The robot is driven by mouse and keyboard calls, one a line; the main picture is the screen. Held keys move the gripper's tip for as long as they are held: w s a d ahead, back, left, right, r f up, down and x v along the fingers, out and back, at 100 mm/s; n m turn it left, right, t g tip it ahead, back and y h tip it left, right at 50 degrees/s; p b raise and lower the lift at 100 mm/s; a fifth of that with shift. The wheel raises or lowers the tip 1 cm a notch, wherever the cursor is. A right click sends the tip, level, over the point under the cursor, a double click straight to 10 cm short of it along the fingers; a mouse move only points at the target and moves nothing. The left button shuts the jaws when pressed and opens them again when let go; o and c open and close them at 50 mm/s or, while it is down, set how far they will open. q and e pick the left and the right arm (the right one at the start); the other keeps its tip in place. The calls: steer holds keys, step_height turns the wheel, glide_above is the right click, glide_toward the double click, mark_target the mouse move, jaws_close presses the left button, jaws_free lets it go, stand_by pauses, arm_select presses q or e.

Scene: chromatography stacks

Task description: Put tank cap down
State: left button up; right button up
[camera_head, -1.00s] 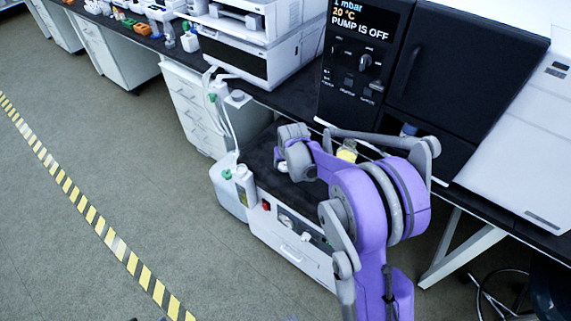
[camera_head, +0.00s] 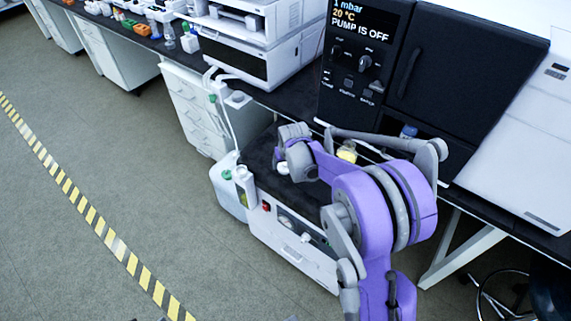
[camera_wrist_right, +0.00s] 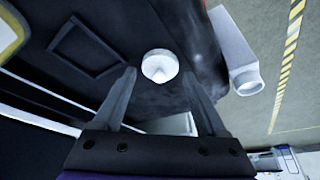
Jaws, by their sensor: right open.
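A round white tank cap (camera_wrist_right: 160,66) lies on a dark flat surface in the right wrist view. It also shows as a small white spot on the dark cabinet top (camera_head: 262,160) in the head view, beside my right wrist. My right gripper (camera_wrist_right: 160,84) is open, with its fingers to either side below the cap in the wrist view and a gap to it. The white tank (camera_head: 228,188) stands left of the cabinet; its round neck (camera_wrist_right: 247,82) shows in the wrist view. My left gripper is not in view.
The white cabinet (camera_head: 290,238) has a red switch and knobs in front. A black oven (camera_head: 350,70) reading "PUMP IS OFF" stands on the bench behind. A bottle with yellow contents (camera_head: 347,152) is partly hidden by my arm. The floor at left is clear.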

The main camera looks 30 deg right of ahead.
steer(key=p+v, duration=0.1)
steer(key=v, duration=0.9)
steer(key=s+a+n, duration=0.1)
steer(key=s+a, duration=0.3)
steer(key=s, duration=0.4)
steer(key=s+a+n, duration=0.1)
steer(key=s+a, duration=0.4)
steer(key=s, duration=0.4)
steer(key=s+a+n+y, duration=0.1)
steer(key=s+a, duration=0.3)
steer(key=s, duration=0.4)
steer(key=shift+s+a+f+t, duration=0.3)
steer(key=shift+f+t, duration=0.1)
steer(key=shift+f, duration=0.05)
